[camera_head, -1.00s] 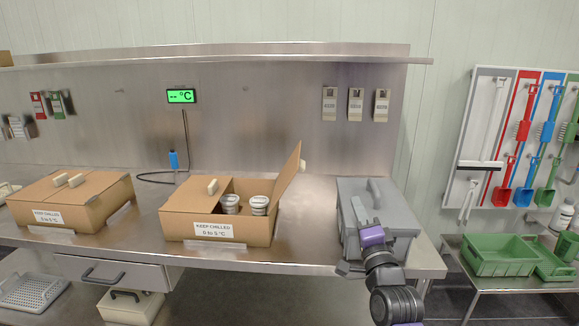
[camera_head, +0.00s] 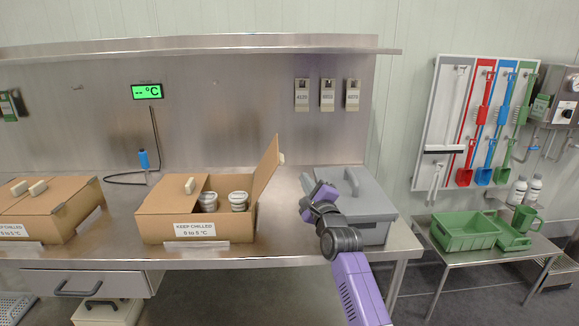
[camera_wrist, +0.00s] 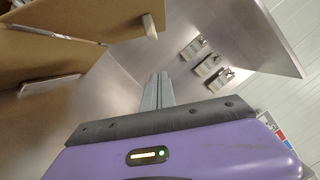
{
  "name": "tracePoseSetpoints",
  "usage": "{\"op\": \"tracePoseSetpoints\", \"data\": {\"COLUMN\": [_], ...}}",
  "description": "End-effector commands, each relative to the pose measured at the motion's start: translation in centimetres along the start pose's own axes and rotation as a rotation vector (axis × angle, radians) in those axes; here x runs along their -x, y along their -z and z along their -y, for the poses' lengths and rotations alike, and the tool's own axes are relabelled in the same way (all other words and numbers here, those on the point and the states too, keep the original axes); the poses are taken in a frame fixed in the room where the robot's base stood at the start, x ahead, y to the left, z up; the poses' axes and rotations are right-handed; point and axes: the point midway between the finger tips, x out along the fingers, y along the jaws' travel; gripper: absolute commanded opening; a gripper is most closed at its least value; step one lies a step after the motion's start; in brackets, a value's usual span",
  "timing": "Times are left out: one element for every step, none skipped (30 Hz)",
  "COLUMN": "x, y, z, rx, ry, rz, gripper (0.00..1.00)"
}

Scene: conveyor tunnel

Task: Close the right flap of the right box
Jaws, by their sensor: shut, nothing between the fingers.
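The right box (camera_head: 160,228) is a brown cardboard carton on the steel bench, with a "keep chilled" label on its front. Its left flap (camera_head: 170,198) lies shut with a pale knob. Its right flap (camera_head: 266,172) stands up, leaning outward to the right, with a pale knob on its outer side. Two white-lidded tubs (camera_head: 238,200) show inside. My gripper (camera_head: 305,182) is shut and empty, to the right of the raised flap and apart from it. In the wrist view its fingers (camera_wrist: 158,92) are together, with cardboard and a pale knob (camera_wrist: 150,27) beyond, upper left.
A grey lidded case (camera_head: 375,205) stands on the bench behind and right of my gripper. The left box (camera_head: 75,215) has both visible flaps down. A steel shelf (camera_head: 200,44) runs above. Green crates (camera_head: 465,232) sit on a side table at right.

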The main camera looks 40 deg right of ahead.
Motion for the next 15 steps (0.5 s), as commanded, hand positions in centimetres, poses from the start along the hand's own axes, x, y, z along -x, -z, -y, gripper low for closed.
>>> {"op": "tracePoseSetpoints", "data": {"x": [-1.0, -1.5, -2.1, -2.6, -3.1, -3.7, -4.1, -4.6, -5.1, -5.5, -5.5, -5.6, -5.7, -5.8, -5.9], "y": [0.0, 0.0, 0.0, 0.0, 0.0, 0.0, 0.0, 0.0, 0.0, 0.1, -0.9, -1.7, -2.0, -2.4, -2.7], "z": [0.2, 0.2, 0.2, 0.1, 0.2, 0.1, 0.2, 0.1, 0.2, 0.2, 0.2, 0.2, 0.2, 0.1, 0.2], "rx": [0.001, 0.001, 0.001, 0.001, 0.002, 0.003, 0.003, 0.002, 0.002, 0.003, 0.002, 0.0, 0.002, 0.001, 0.0], "ry": [0.001, 0.001, 0.001, 0.001, 0.002, 0.001, 0.001, 0.001, 0.001, 0.001, -0.001, -0.001, -0.001, -0.001, 0.0], "rz": [0.0, -0.001, 0.0, 0.0, 0.0, -0.001, 0.0, -0.001, -0.001, -0.001, 0.003, 0.004, 0.003, 0.003, 0.002], "gripper": [0.0, 0.0, 0.0, 0.0, 0.0, 0.0, 0.0, 0.0, 0.0, 0.0, 0.0, 0.0, 0.0, 0.0, 0.0]}}
